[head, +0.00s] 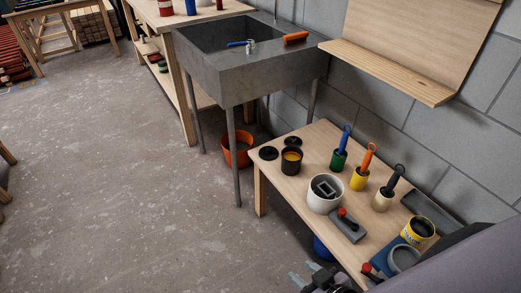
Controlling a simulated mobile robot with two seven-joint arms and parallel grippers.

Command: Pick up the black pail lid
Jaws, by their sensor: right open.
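Two flat black round discs, which look like lids, lie at the far left end of the low wooden table: one near the left edge (268,153), the other behind it (293,141). I cannot tell which is the pail's lid. My right gripper (305,273) is at the bottom of the view, open and empty, near the table's front edge and well apart from the discs. My left gripper is not in view.
The wooden table (325,141) also holds a white bucket (322,207), green, yellow and cream pots with brushes, a red-knobbed grey tool (348,226) and a yellow tin (418,231). A stone sink (240,80) stands behind, an orange bucket (238,155) below it.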

